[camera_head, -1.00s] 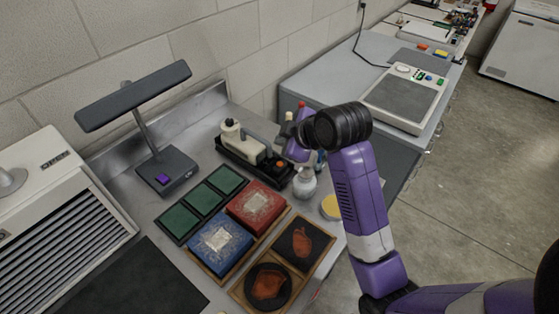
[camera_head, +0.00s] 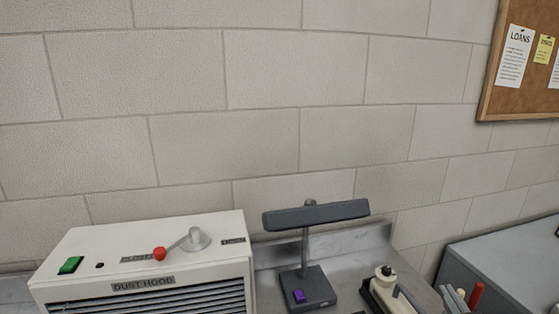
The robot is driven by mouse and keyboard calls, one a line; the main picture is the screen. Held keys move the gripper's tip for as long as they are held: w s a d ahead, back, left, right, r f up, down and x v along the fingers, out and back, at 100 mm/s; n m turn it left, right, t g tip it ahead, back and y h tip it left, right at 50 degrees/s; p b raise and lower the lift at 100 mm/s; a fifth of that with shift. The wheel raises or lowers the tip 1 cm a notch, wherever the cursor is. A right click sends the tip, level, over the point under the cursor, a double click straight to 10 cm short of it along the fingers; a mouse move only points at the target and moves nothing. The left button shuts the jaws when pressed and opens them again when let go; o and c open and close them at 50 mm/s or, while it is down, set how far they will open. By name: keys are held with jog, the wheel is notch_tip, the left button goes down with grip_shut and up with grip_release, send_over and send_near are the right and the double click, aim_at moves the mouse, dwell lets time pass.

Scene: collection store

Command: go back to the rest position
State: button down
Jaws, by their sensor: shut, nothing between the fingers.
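My gripper and arm are not in the head view now. The view is mostly the pale block wall (camera_head: 260,110), with the back of the metal bench (camera_head: 350,248) along the bottom edge. The boxes and trays seen on the bench earlier are below the frame.
A white dust hood (camera_head: 150,255) with a green switch and a red-knobbed lever stands bottom left. A grey lamp (camera_head: 315,215) stands beside it. A cream-handled tool (camera_head: 392,290) is partly cut off right of it. A grey cabinet (camera_head: 510,250) and a cork board (camera_head: 520,70) are at right.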

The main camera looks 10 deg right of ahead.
jog(key=s+a+f+y, duration=0.2)
jog(key=s+a+f, duration=0.1)
jog(key=s+a, duration=0.4)
jog(key=s+a+f+n+y+b, duration=0.1)
jog(key=s+a+f, duration=0.3)
jog(key=s, duration=0.9)
jog(key=s+a+f+y, duration=0.3)
jog(key=s+a, duration=0.7)
jog(key=shift+s+f+b, duration=0.35)
jog(key=shift+s+f, duration=0.05)
